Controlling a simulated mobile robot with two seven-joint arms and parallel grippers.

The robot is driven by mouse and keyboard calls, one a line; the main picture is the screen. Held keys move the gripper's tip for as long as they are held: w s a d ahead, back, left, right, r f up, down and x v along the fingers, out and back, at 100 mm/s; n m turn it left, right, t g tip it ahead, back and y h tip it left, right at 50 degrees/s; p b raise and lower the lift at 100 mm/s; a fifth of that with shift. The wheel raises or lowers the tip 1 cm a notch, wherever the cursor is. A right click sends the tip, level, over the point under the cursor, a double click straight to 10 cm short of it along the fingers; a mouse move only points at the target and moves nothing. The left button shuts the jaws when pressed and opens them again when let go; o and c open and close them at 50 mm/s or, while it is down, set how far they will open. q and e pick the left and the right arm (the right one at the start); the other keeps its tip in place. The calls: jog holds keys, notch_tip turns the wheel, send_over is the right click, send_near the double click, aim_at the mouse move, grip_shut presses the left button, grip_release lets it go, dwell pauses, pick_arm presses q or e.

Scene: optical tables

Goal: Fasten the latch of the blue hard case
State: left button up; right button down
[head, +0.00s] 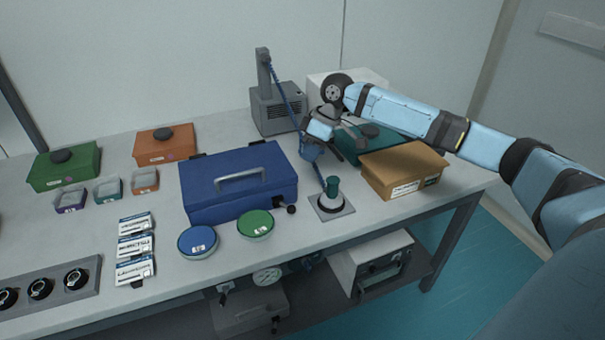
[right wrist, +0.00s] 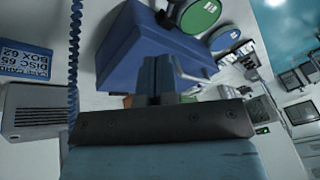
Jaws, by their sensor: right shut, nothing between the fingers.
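The blue hard case (head: 225,197) stands on the table with its lid down and a grey handle (head: 242,178) on top. The dark latch (head: 279,202) is at the right end of its front face, with a round black knob (head: 291,209) sticking out beside it. Whether the latch is engaged cannot be told. My right gripper (head: 310,153) is shut and empty, behind and to the right of the case, apart from it. In the right wrist view, its closed fingers (right wrist: 153,78) point toward the case (right wrist: 150,45). My left gripper is not in view.
A cardboard box (head: 403,170) and grey device (head: 278,108) with a coiled blue cable are near my right arm.

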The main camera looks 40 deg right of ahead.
send_near(288, 207)
notch_tip(288, 207, down, 3)
jog(key=w, duration=0.2)
jog(key=f, duration=0.3)
jog(key=shift+s+a, duration=0.3)
jog(key=shift+s+a+f, duration=0.15)
jog(key=shift+a+f, duration=0.05)
jog(key=shift+f, duration=0.25)
